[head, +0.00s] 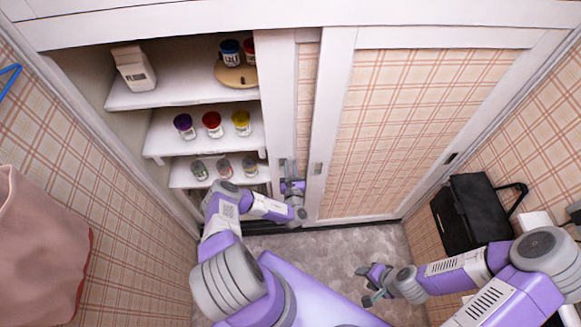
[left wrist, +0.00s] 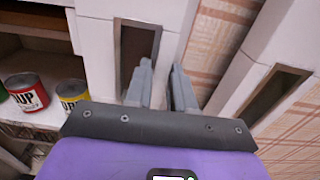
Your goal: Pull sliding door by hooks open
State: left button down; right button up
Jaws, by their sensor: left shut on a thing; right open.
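The sliding door (head: 308,90) has a white frame and plaid panel; it stands partly behind the second door (head: 410,120), with shelves exposed at left. Its recessed grey handle shows in the left wrist view (left wrist: 137,50). My left gripper (head: 292,186) is at this handle, low on the door's white upright. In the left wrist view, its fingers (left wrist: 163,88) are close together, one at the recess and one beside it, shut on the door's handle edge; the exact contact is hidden. My right gripper (head: 370,284) is open and empty above the floor.
Shelves (head: 185,92) hold several cans, jars and a flour bag (head: 133,68). A black bag (head: 470,213) is by the right wall. A pink cloth (head: 40,250) hangs at left. The grey floor (head: 330,250) between is clear.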

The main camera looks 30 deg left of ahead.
pick_arm(q)
jog(key=c, duration=1)
grip_release()
jog(key=shift+o, duration=0.2)
jog(key=v, duration=0.7)
jog(key=shift+s+d+p, duration=0.2)
jog(key=shift+p, duration=0.1)
jog(key=shift+f, duration=0.1)
